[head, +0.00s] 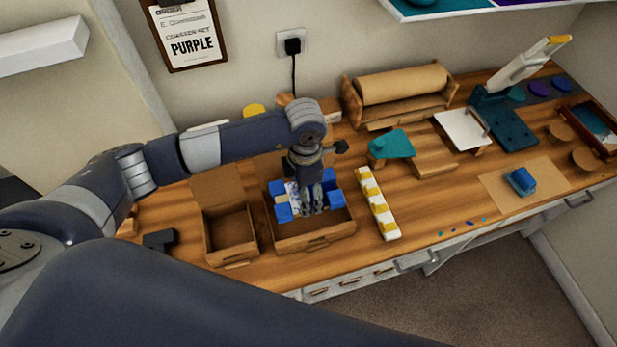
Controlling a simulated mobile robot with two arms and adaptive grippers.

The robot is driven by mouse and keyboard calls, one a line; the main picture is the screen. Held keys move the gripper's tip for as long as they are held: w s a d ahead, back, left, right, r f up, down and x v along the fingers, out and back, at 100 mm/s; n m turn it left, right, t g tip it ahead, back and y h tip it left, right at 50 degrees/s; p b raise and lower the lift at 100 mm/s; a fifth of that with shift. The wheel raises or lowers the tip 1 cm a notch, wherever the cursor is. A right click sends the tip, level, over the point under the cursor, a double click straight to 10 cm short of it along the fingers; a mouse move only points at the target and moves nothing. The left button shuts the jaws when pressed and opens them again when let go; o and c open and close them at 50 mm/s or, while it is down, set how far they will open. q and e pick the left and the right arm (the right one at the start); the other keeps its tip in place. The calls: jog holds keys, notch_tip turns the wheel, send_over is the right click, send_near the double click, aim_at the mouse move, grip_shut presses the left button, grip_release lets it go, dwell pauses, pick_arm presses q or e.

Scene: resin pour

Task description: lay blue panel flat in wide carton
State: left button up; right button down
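The wide carton (313,240) stands open on the wooden bench, left of the middle. Several blue pieces (283,212) show inside it, around my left gripper (307,211). I cannot tell whether they are parts of one blue panel or separate blocks. My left gripper points down into the carton, with its fingers among the blue pieces. Pale, speckled patches show at the fingers. Whether the fingers are closed on something is too small to tell. My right gripper is out of view.
A smaller open carton (231,232) stands just left. A white strip with yellow blocks (377,203) lies close on the right. A paper roll on a wooden holder (402,82) and a teal piece (391,144) stand farther back. A blue item (520,181) rests on brown paper.

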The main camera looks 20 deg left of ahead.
pick_arm(q)
jog(key=shift+s+f+b, duration=0.1)
jog(key=shift+f+b, duration=0.5)
jog(key=shift+f, duration=0.3)
notch_tip(320, 180, down, 5)
jog(key=b, duration=0.3)
jog(key=shift+b, duration=0.4)
jog(key=shift+f+b, duration=0.65)
jog(key=shift+f, duration=0.05)
jog(key=o, duration=1.1)
jog(key=shift+r, duration=0.1)
jog(key=shift+r+p, duration=2.45)
jog(key=shift+r, duration=1.5)
